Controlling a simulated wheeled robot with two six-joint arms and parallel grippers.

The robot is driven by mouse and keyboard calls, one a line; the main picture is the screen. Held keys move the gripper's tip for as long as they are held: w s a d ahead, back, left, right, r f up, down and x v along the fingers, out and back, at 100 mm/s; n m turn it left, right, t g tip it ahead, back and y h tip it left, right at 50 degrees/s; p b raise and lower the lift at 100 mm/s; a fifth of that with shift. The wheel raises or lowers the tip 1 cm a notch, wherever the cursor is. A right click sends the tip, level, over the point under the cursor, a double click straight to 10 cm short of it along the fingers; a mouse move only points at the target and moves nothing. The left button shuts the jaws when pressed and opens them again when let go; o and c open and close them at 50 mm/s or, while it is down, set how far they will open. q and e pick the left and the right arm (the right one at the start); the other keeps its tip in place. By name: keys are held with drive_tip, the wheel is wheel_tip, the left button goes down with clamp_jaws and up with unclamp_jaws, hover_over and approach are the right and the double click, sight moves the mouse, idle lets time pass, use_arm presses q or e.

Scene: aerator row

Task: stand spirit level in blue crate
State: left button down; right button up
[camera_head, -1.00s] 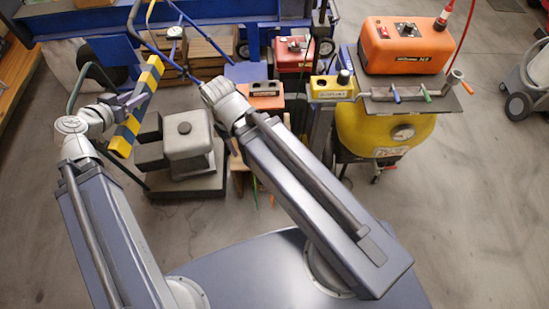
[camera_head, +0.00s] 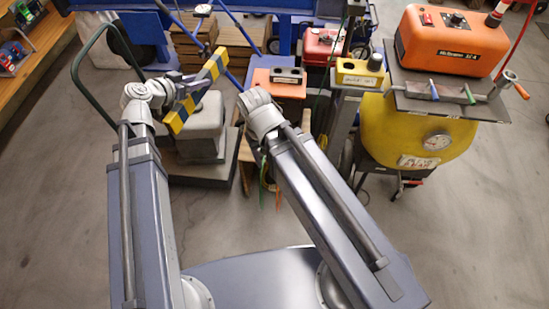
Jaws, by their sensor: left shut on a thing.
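A straight bar with yellow and black stripes (camera_head: 208,80), which I take to be the spirit level, is held tilted in the air, its upper end leaning right. My left gripper (camera_head: 186,93) is shut on it near its middle. A grey blocky machine (camera_head: 202,128) is behind and below the bar. A blue boxy thing (camera_head: 246,62) is just right of the bar's upper end; I cannot tell whether it is the blue crate. My right arm is folded toward the middle, and its gripper fingers do not show.
An orange box (camera_head: 278,84) and a yellow control box (camera_head: 359,74) are beyond my right arm. A yellow tank (camera_head: 415,130) with an orange machine (camera_head: 450,42) stands at right. A wooden shelf (camera_head: 38,55) is at far left. Floor at lower left and right is clear.

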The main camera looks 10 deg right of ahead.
use_arm(q)
drive_tip(key=w+d+f+b, duration=0.1)
drive_tip(key=d+f+b, duration=0.2)
drive_tip(key=f+b, duration=0.3)
drive_tip(key=w+d+f+m+b, duration=0.1)
drive_tip(key=w+d+f+b, duration=0.1)
drive_tip(key=d+f+b, duration=0.2)
drive_tip(key=w+d+f+g+h+b, duration=0.1)
drive_tip(key=d+f+b, duration=0.3)
drive_tip(key=f+b, duration=0.4)
wheel_tip(320, 180, down, 2)
drive_tip(key=shift+w+f+m, duration=0.15)
drive_tip(key=shift+w+m, duration=0.15)
drive_tip(key=b, duration=2.8)
hover_over(247, 157)
wheel_tip(247, 157, down, 28)
drive_tip(key=shift+d+r, duration=0.1)
drive_tip(key=shift+f, duration=0.2)
drive_tip(key=c, duration=0.5)
unclamp_jaws()
drive_tip(key=shift+r, duration=0.1)
